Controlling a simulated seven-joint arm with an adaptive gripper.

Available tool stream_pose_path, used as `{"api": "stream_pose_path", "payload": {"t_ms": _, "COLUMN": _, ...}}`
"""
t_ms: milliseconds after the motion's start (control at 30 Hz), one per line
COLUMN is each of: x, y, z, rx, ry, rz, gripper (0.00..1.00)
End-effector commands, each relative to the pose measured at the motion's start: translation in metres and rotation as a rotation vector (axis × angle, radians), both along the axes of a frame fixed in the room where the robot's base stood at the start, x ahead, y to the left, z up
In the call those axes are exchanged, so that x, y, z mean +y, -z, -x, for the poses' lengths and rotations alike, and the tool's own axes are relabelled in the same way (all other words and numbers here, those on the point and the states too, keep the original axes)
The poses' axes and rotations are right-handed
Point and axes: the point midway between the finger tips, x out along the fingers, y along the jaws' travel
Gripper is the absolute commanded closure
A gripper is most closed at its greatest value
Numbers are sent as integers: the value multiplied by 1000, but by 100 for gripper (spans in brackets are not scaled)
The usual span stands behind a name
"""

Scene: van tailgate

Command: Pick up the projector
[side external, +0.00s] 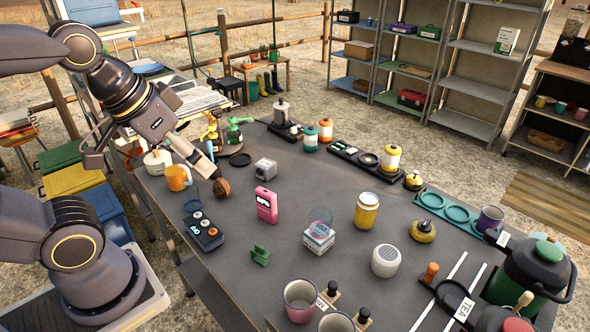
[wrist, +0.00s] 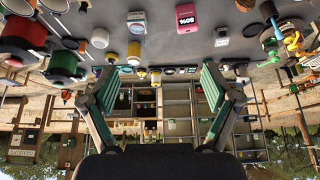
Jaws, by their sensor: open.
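The projector looks to be the small grey cube (side external: 265,169) with a dark round lens on one face. It stands on the dark table, behind the pink device and right of the brown round object. In the wrist view, which is upside down, the grey cube (wrist: 221,36) is near the top, right of centre. My gripper (side external: 150,163) is over the table's left edge, to the left of the cube and apart from it. In the wrist view my gripper (wrist: 158,68) has its two green-padded fingers spread wide with nothing between them.
Near the cube are the pink device (side external: 267,204), a brown round object (side external: 222,188), an orange mug (side external: 178,178) and a dark device with knobs (side external: 203,231). Bare tabletop surrounds the cube's right side.

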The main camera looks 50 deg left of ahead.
Motion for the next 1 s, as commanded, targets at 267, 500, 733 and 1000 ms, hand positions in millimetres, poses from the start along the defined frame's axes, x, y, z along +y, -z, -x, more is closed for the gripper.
{"api": "stream_pose_path", "payload": {"t_ms": 267, "x": -2, "y": -22, "z": -19, "rx": -94, "ry": 53, "rz": -26, "gripper": 12}}
{"api": "stream_pose_path", "payload": {"t_ms": 500, "x": 18, "y": -65, "z": -124, "rx": -190, "ry": 78, "rz": -92, "gripper": 12}}
{"api": "stream_pose_path", "payload": {"t_ms": 733, "x": 91, "y": -27, "z": -235, "rx": -144, "ry": -6, "rz": -113, "gripper": 12}}
{"api": "stream_pose_path", "payload": {"t_ms": 1000, "x": 195, "y": 94, "z": -283, "rx": 2, "ry": -165, "rz": -40, "gripper": 12}}
